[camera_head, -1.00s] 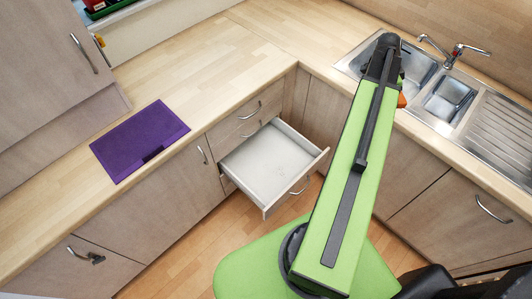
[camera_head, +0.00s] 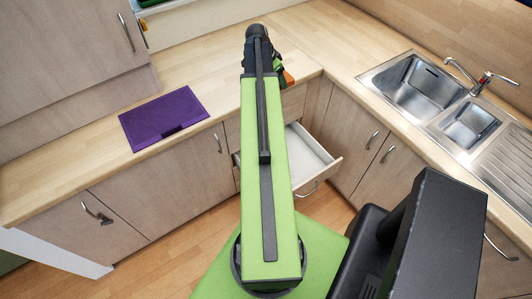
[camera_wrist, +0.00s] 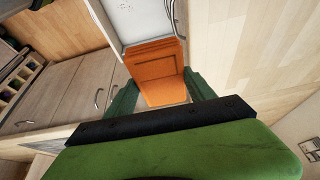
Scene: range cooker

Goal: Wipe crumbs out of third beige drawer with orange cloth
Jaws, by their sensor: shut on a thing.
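The beige drawer (camera_head: 326,166) stands pulled out below the counter corner, partly hidden behind my arm in the head view. Its pale interior (camera_wrist: 138,18) shows at the top of the wrist view, with a few small dark specks that may be crumbs. The orange cloth (camera_wrist: 155,62) is between the green fingers of my gripper (camera_wrist: 158,90), which is shut on it. In the head view, a bit of the cloth (camera_head: 288,78) shows beside my gripper (camera_head: 279,72), above the counter edge near the drawer. The cloth appears above the drawer, not clearly touching it.
A purple mat (camera_head: 165,118) lies on the wooden counter (camera_head: 205,65) to the left. A steel sink (camera_head: 420,90) with a tap (camera_head: 480,80) is at the right. Closed cabinets (camera_head: 165,180) line both sides. Wooden floor (camera_head: 140,262) is free in front.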

